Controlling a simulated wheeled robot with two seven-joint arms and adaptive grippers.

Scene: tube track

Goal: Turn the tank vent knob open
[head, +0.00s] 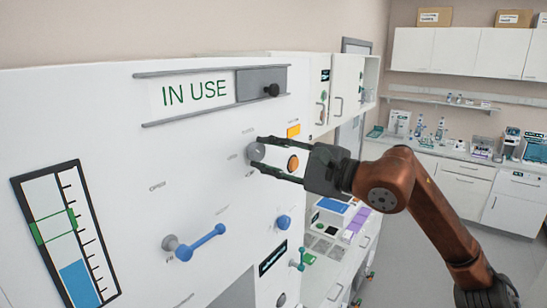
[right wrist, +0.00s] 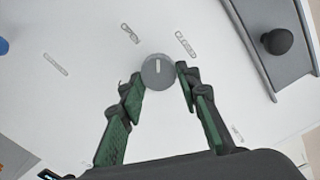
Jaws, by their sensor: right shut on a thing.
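In the right wrist view the knob (right wrist: 153,75) shows a short white pointer line running nearly straight up the picture. My right gripper (head: 259,156) reaches it from the right, its two dark green fingers on either side of the knob. In the right wrist view the fingertips (right wrist: 157,78) close on the knob's sides. My left gripper is not in view.
An orange button (head: 292,164) sits just right of the knob, close to my fingers. A blue lever (head: 200,240) and blue knob (head: 284,222) are lower. Above is the "IN USE" sign (head: 195,92) with a grey slider (head: 261,84). A level gauge (head: 66,235) is at left.

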